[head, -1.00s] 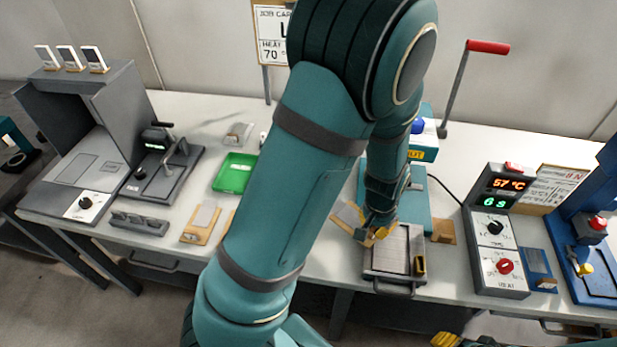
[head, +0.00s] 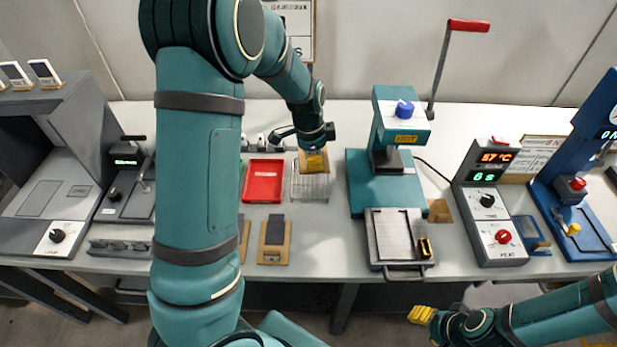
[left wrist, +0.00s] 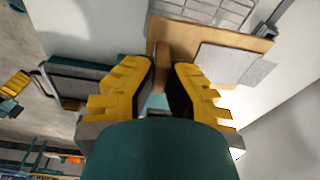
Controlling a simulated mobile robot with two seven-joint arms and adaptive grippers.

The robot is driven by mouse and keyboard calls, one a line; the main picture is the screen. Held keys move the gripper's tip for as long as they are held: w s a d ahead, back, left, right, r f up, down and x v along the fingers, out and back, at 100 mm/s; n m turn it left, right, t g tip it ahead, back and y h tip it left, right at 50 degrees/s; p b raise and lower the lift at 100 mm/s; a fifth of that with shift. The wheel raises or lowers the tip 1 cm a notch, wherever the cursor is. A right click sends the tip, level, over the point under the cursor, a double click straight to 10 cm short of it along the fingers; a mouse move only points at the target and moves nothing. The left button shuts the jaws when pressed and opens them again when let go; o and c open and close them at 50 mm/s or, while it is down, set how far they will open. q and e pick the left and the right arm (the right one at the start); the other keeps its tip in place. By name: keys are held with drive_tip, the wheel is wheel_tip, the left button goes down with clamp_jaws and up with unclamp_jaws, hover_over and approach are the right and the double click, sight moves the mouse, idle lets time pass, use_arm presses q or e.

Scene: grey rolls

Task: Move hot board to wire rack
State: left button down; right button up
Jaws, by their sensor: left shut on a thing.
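My left gripper (head: 316,161) is shut on the wooden board, over the back part of the wire rack (head: 311,187). In the left wrist view the yellow fingers (left wrist: 163,85) pinch a small block on the board (left wrist: 178,35), which carries grey flat pieces (left wrist: 225,63). The wire rack (left wrist: 205,8) shows beyond the board's edge there. I cannot tell whether the board touches the rack. My right gripper (head: 422,314) is low in front of the table, away from the board; its opening is unclear.
A red tray (head: 263,181) stands just left of the rack. Another board with a dark strip (head: 275,232) lies in front. The teal press (head: 385,185) with its plate (head: 396,235) is to the right, then a control box (head: 490,215) and a blue press (head: 570,210).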

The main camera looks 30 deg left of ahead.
use_arm(q)
drive_tip(key=shift+a+r, duration=0.15)
drive_tip(key=shift+a, duration=0.45)
drive_tip(key=shift+w+a+m, duration=0.1)
drive_tip(key=shift+a+m, duration=0.1)
drive_tip(key=shift+m, duration=0.2)
wheel_tip(320, 180, down, 10)
drive_tip(key=shift+r+b, duration=0.1)
drive_tip(key=shift+b, duration=0.8)
drive_tip(key=c, duration=1.5)
unclamp_jaws()
drive_tip(key=o, duration=0.4)
drive_tip(key=shift+c, duration=0.2)
